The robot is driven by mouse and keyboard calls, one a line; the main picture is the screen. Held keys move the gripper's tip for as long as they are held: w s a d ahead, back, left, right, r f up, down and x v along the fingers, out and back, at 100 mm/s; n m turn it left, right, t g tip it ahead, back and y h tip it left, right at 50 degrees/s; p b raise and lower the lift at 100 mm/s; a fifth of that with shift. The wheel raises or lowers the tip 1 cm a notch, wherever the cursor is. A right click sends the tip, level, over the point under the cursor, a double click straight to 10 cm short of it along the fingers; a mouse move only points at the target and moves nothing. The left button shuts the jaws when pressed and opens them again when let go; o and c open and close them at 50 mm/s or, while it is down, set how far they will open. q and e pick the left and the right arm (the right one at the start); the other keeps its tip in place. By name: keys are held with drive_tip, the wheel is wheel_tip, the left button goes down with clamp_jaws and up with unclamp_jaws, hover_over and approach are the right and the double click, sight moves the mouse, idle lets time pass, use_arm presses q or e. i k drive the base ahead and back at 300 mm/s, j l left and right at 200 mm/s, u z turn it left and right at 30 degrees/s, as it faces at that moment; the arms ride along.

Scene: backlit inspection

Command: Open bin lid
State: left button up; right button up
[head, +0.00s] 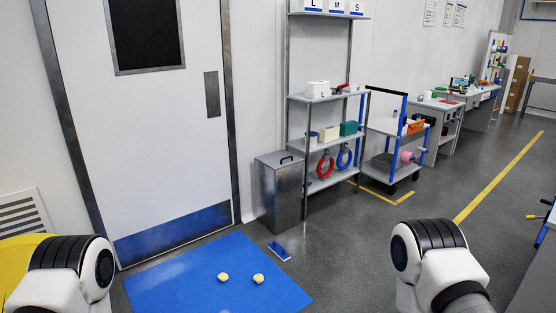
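A grey metal bin (281,192) stands against the back wall, between the white door and a shelf. Its lid (279,160) lies flat on top and looks closed, with a dark handle on it. My two arms show only as white and black links at the lower left and lower right. Both grippers are out of view, and the bin is well ahead of the arms.
A small blue object (278,251) lies on the floor near the bin. A shelf (328,97) and a cart (397,130) stand to its right. Grey floor is clear in the middle.

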sight(280, 159)
drive_tip(key=i+l+z, duration=0.3)
drive_tip(key=i, duration=0.95)
drive_tip(key=i+l+z, duration=0.1)
drive_tip(key=i+z, duration=0.2)
drive_tip(key=i, duration=2.8)
